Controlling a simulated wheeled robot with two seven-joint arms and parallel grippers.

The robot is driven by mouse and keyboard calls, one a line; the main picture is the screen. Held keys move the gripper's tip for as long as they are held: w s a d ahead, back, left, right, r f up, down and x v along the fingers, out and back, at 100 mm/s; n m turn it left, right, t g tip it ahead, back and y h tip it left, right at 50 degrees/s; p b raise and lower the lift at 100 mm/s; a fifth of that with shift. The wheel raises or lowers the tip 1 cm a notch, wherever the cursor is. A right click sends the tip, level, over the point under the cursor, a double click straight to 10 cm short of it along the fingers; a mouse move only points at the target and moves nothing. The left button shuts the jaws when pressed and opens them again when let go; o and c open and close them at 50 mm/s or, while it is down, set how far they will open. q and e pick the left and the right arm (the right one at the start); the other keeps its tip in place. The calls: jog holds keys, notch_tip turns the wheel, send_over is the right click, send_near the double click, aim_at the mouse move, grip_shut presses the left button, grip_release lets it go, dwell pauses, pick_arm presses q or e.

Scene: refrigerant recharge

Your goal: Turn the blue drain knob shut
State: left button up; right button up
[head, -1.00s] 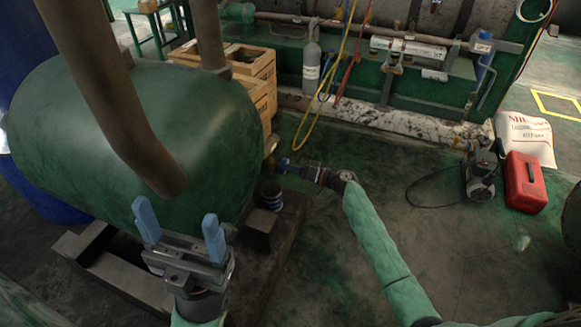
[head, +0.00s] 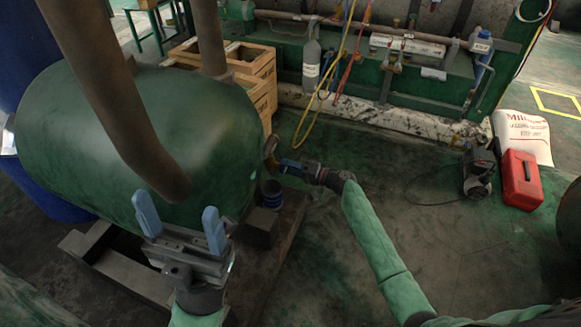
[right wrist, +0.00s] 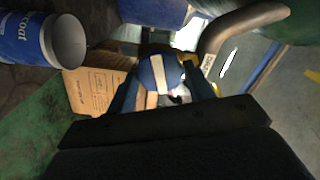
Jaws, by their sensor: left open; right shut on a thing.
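The blue drain knob (right wrist: 160,74), a round disc with a pale bar across it, sits between the fingers of my right gripper (right wrist: 165,95) in the right wrist view. In the head view my right gripper (head: 290,167) is at the right end of the green tank (head: 150,145), by a brassy valve fitting (head: 271,152). The knob itself is hidden there by the fingers. The gripper is shut on the knob. My left gripper (head: 180,222) is open and empty, its two blue fingers pointing up in front of the tank.
A blue bucket (head: 271,195) stands below the drain fitting; it also shows in the right wrist view (right wrist: 45,38). Wooden crates (head: 255,75) stand behind the tank. A red case (head: 521,180) and a pump (head: 479,172) are at the right. The floor between is mostly clear.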

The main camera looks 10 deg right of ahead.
jog(key=shift+f+m+p, duration=0.1)
jog(key=shift+m+p, duration=1.15)
jog(key=shift+m, duration=0.45)
jog(key=o, duration=0.8)
jog(key=shift+f, duration=0.15)
jog(key=shift+o, duration=0.8)
jog(key=b+v, duration=0.1)
jog(key=v, duration=0.6)
jog(key=shift+r, duration=0.2)
